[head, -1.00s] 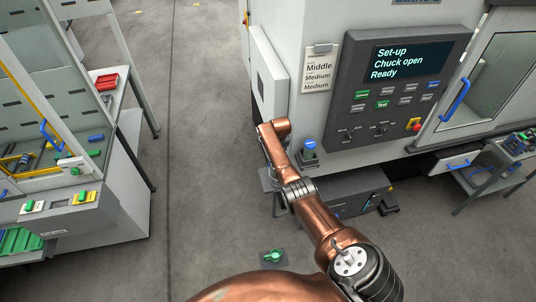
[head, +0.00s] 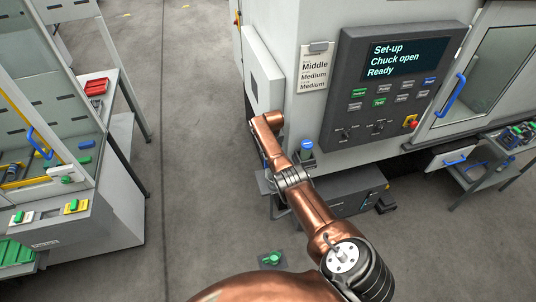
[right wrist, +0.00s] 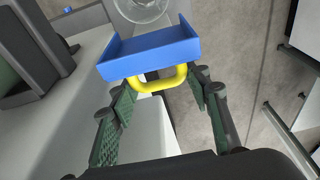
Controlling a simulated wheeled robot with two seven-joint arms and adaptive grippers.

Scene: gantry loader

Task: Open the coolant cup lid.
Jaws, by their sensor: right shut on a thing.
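In the right wrist view the blue lid (right wrist: 150,53), a shallow piece with raised side walls, carries a yellow loop handle (right wrist: 157,84) on its near edge. My right gripper (right wrist: 160,102) is shut on this handle, with a green-padded finger on each side. A clear round cup (right wrist: 143,8) shows just beyond the lid, cut off by the top edge. How far the lid stands open cannot be told. In the head view my right arm reaches toward the machine's front corner, and its gripper is hidden there. My left gripper is in neither current view.
The machine's control panel (head: 396,85) and white side door (head: 263,72) stand close to my right arm. A blue-capped fitting (head: 307,146) is beside the arm. A grey cabinet (head: 88,225) stands at left, with free floor (head: 200,130) between.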

